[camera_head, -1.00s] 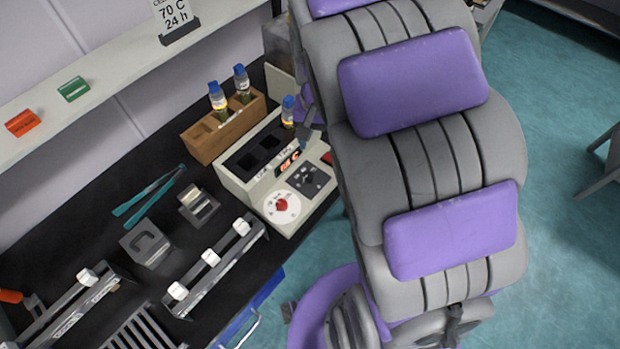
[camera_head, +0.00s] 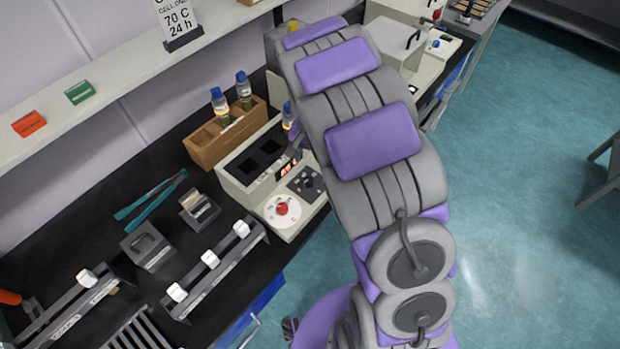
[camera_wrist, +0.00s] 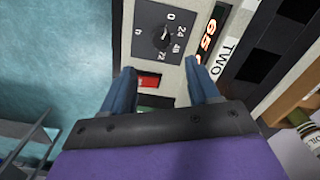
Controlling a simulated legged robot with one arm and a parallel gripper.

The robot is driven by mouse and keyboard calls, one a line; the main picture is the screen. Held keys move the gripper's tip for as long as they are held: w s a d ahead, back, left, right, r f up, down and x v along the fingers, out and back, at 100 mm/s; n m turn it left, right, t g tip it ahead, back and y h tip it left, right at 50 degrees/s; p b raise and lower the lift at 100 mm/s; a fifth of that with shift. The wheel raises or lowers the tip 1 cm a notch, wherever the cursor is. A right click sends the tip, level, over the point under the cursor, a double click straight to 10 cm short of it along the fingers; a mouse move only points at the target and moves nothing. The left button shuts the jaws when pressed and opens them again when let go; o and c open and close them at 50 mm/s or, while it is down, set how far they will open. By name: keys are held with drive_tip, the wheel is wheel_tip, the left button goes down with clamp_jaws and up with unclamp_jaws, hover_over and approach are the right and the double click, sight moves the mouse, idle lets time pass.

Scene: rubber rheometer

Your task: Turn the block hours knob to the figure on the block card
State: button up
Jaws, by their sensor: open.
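The hours knob (camera_wrist: 163,37) is a round black knob on a dark plate marked 0, 24, 48, 72 and h. The dark plate with its knob (camera_head: 307,182) also shows on the beige block unit (camera_head: 238,180) in the head view. My gripper (camera_wrist: 160,67) is open and empty in the wrist view. Its blue fingertips are apart, just short of the plate's lower edge, with the knob beyond them. A card (camera_head: 180,20) on the shelf reads CELL, 70 C, 24 h; its top is cut off. My arm hides most of my gripper in the head view.
A red button (camera_wrist: 148,80) lies between my fingers. A white dial with a red knob (camera_head: 282,208) sits beside the dark plate. A wooden rack (camera_head: 205,145) with blue-capped bottles stands behind the block. Teal tongs (camera_head: 150,195) and metal fixtures lie left.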

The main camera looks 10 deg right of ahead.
sight(309, 179)
drive_tip(key=f, duration=0.3)
drive_tip(key=f+b, duration=0.1)
drive_tip(key=f, duration=0.5)
drive_tip(key=shift+a+f+b, duration=0.1)
drive_tip(key=shift+a+b, duration=0.2)
drive_tip(key=shift+b, duration=0.1)
drive_tip(key=shift+d+f, duration=0.15)
drive_tip(key=shift+f, duration=0.35)
drive_tip(key=shift+c, duration=0.2)
drive_tip(key=c, duration=1)
drive_tip(key=shift+s+r+m+p, duration=0.1)
drive_tip(key=shift+m+p, duration=0.2)
drive_tip(key=shift+p, duration=0.15)
drive_tip(key=m+p, duration=0.3)
drive_tip(key=p, duration=0.1)
drive_tip(key=shift+r+m, duration=0.15)
drive_tip(key=shift+m, duration=0.15)
drive_tip(key=m+p, duration=0.4)
drive_tip(key=m, duration=0.1)
drive_tip(key=shift+f+m+p, duration=0.2)
drive_tip(key=shift+m+p, duration=0.1)
drive_tip(key=shift+m, duration=0.1)
